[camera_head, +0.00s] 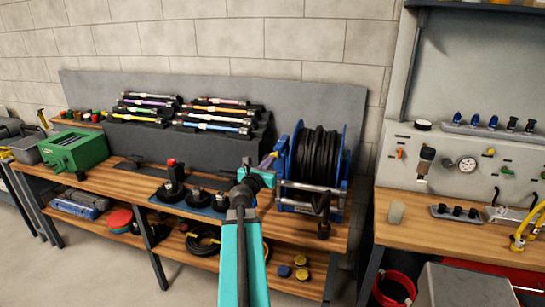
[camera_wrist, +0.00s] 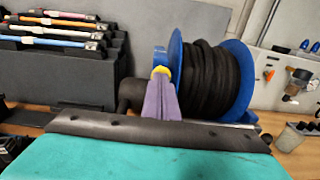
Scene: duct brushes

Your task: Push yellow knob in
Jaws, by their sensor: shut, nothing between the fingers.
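The yellow knob (camera_wrist: 160,70) shows in the wrist view on the left side of the blue-framed hose reel (camera_wrist: 238,75). Only its upper part shows above my fingertips. My gripper (camera_wrist: 160,84) has its purple fingers shut and empty, with the tips right in front of the knob. I cannot tell whether they touch it. In the head view my gripper (camera_head: 270,159) is at the left side of the reel (camera_head: 317,155), at the end of my teal arm.
Dark stands with several coloured brushes (camera_head: 215,115) are behind on the wooden bench (camera_head: 125,178). Black fittings (camera_head: 196,196) stand on a blue mat left of my gripper. A green box (camera_head: 75,150) is far left. A second bench (camera_head: 425,232) with a cup (camera_head: 396,212) is right.

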